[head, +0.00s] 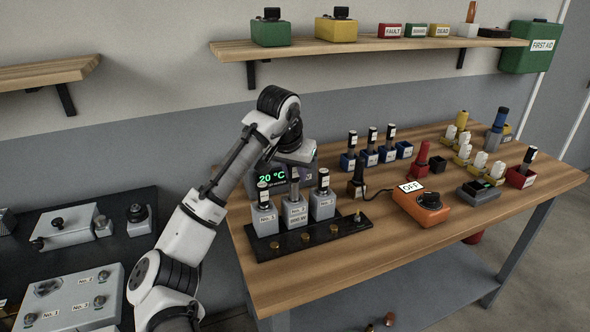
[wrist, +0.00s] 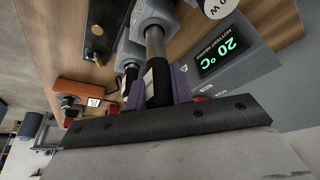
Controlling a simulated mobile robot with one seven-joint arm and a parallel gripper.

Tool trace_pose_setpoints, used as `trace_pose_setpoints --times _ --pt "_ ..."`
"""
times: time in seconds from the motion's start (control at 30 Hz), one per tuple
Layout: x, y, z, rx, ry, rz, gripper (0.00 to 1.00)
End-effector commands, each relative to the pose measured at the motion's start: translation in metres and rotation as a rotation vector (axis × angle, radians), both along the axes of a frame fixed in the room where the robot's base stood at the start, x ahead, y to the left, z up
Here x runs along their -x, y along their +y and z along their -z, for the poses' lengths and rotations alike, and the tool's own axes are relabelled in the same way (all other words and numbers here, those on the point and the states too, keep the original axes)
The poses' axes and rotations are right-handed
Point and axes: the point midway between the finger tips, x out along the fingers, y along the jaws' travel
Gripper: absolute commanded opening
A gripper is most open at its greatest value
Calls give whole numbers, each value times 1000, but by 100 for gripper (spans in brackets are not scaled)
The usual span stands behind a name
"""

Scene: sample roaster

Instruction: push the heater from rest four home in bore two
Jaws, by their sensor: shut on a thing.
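My gripper (head: 294,168) is shut on the black grip of a heater, above the middle grey block of the roaster. The purple jaw pads sit on both sides of the heater's grip (wrist: 158,84) in the wrist view. The heater's bare silver shaft (head: 293,186) runs down to the middle block (head: 295,214), with a length of shaft showing above it. The shaft looks upright and in line with the bore; its lower end is hidden. Heaters stand in the left block (head: 265,222) and right block (head: 322,206). The rightmost blue rest (head: 404,150) looks empty.
A display reading 20 °C (head: 272,178) stands close behind the blocks. Three other blue rests hold heaters. An orange box (head: 422,207) marked OFF is to the right, with a cable. A shelf (head: 380,44) hangs above.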

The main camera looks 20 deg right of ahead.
Motion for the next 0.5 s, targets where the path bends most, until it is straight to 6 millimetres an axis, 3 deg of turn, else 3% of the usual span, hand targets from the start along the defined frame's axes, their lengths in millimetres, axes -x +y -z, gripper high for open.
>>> trace_pose_setpoints --times 0.5 --pt "0 0 16 1 -1 0 0"
